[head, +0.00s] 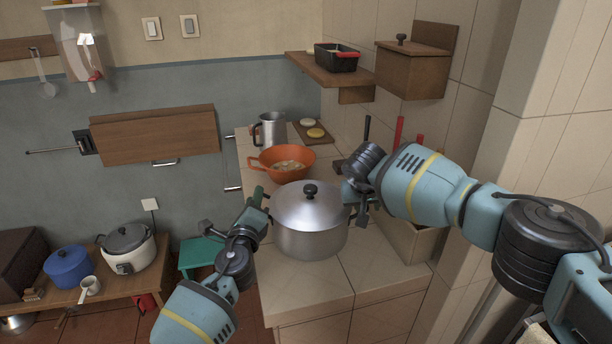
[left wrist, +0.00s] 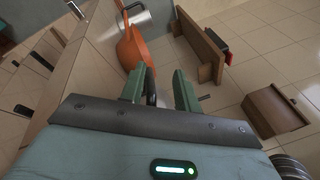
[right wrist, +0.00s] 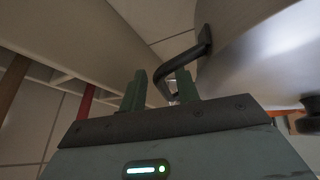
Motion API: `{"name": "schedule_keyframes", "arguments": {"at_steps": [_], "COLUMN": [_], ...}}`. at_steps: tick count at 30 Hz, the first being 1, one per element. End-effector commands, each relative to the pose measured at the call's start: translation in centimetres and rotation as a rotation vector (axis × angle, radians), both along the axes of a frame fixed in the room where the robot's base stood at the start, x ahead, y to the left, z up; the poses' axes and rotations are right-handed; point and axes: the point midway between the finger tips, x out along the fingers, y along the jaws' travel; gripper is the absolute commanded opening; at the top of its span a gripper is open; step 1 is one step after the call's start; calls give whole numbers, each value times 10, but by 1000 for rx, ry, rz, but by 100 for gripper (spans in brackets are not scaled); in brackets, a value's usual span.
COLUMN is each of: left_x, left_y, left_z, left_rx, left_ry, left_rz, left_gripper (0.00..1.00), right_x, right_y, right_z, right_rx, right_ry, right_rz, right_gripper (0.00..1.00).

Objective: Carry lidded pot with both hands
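The lidded pot (head: 308,239) is silver with a domed lid (head: 300,205) and black knob (head: 310,190). It looks upright on the tiled counter. My left gripper (head: 259,196) is at the pot's left side. In the left wrist view its green fingers (left wrist: 160,88) are apart, with a dark bar between them, possibly the pot's handle. My right gripper (head: 352,194) is at the pot's right side. In the right wrist view its fingers (right wrist: 160,90) are apart, with the black side handle (right wrist: 183,60) reaching between them. The left handle is hidden in the head view.
An orange pan (head: 285,173) with food stands behind the pot, with a metal mug (head: 270,131) and a board (head: 325,138) further back. A wall shelf (head: 325,72) and wooden box (head: 410,75) hang above right. Counter in front of the pot (head: 312,287) is clear.

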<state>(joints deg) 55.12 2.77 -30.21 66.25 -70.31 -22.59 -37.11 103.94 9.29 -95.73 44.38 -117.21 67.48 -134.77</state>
Motion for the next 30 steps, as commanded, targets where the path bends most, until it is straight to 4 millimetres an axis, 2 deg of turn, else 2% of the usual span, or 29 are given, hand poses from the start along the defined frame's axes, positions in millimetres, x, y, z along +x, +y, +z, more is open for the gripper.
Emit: {"name": "schedule_keyframes", "arguments": {"at_steps": [8, 13, 30], "left_x": [-2, -13, -95], "left_y": [0, 1, 6], "left_z": [-1, -3, -12], "left_rx": [-1, -1, -1], "left_ry": [1, 0, 2], "left_rz": [-1, 0, -1], "left_gripper": [32, 32, 32], "right_x": [0, 0, 0], "right_y": [1, 1, 1], "right_z": [-1, -1, -1], "right_rx": [0, 0, 0], "right_ry": [1, 1, 1], "right_rz": [1, 1, 1], "right_gripper": [32, 32, 32]}}
